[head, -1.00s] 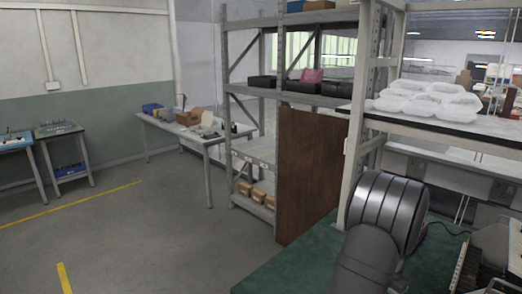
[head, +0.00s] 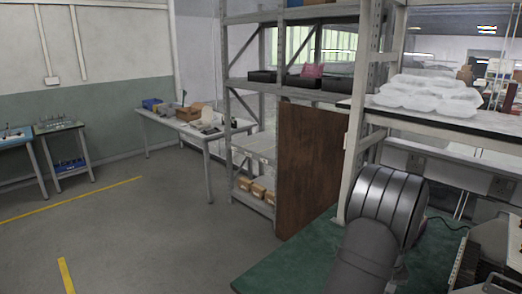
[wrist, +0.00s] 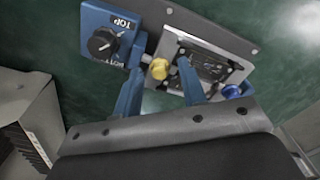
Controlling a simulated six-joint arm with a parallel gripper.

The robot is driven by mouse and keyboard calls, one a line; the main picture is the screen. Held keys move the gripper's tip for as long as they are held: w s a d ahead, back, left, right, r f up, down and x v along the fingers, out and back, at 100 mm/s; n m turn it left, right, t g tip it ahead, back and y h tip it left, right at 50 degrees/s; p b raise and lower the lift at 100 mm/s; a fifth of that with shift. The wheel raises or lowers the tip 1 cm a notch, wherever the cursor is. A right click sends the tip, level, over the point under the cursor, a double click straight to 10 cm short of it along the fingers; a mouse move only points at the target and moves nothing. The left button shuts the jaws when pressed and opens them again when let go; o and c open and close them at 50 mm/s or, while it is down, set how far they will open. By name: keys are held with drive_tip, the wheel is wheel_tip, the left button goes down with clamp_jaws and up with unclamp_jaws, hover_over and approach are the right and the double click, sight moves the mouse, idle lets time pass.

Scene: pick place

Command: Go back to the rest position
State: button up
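My gripper (wrist: 160,65) shows in the wrist view as two blue fingers spread apart, with nothing seen held between them. Past the fingertips lies a metal plate (wrist: 172,50) with a dark patterned middle. A yellow knob (wrist: 158,69) shows in the gap between the fingers; I cannot tell its distance from them. A blue box (wrist: 95,30) with a black dial and the word "TOP" is at the upper left. A blue round knob (wrist: 235,90) is right of the right finger. In the head view only my grey arm shows, and my gripper is out of sight.
A green work surface (head: 285,265) lies under my arm, beside a brown upright board (head: 308,170) and a metal shelf rack (head: 250,85). White packages (head: 425,95) lie on a shelf at the right. The floor (head: 150,235) at the left is open.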

drive_tip(key=n, duration=0.7)
idle(0.4)
drive_tip(key=o, duration=1.2)
drive_tip(key=shift+o, duration=0.8)
drive_tip(key=s+d+r+n, duration=0.1)
drive_tip(key=s+d+r, duration=0.1)
drive_tip(key=r, duration=0.6)
drive_tip(key=s+d+r+n, duration=0.2)
drive_tip(key=r, duration=0.7)
drive_tip(key=shift+s+d+n, duration=0.3)
drive_tip(key=shift+d, duration=0.1)
wheel_tip(320, 180, down, 10)
drive_tip(key=shift+r, duration=0.25)
drive_tip(key=shift+s, duration=0.1)
